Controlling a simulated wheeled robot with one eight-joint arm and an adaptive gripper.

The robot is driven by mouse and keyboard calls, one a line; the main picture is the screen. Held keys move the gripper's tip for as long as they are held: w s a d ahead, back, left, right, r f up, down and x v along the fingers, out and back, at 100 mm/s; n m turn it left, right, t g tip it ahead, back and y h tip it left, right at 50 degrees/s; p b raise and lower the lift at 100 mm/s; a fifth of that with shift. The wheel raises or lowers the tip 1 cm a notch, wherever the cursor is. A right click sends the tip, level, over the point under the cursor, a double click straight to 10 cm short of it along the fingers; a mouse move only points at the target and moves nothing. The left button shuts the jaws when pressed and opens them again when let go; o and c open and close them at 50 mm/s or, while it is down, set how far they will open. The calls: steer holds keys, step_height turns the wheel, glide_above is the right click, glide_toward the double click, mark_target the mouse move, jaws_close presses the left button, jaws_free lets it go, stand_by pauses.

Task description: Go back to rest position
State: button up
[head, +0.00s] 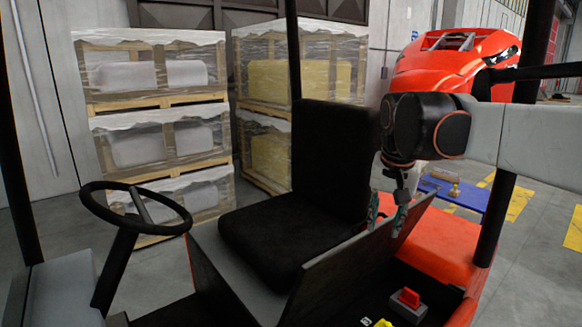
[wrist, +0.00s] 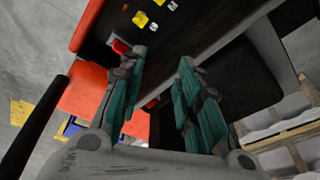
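My gripper (head: 386,217) hangs pointing down at the end of my arm, right of the black seat (head: 335,150) and over the grey panel beside it. In the wrist view my gripper (wrist: 160,57) has its two teal-padded fingers spread apart, with nothing between them. It is open and empty. The fingertips are partly hidden by the panel edge in the head view.
A dark tray holds a red-topped grey item (head: 407,304) and a yellow item (head: 384,323). A steering wheel (head: 135,208) and black posts stand around the seat. Wrapped pallets (head: 155,75) stand behind. A red nosecone (head: 455,60) is at back right, near a blue pallet (head: 465,198).

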steer(key=s+f+n+t+b, duration=0.4)
steer(key=s+f+b, duration=0.3)
steer(key=s+f, duration=1.3)
steer(key=shift+s+a+f+n+y, duration=0.2)
steer(key=shift+s+f+n+y, duration=0.15)
steer(key=shift+s, duration=0.45)
steer(key=shift+r, duration=0.1)
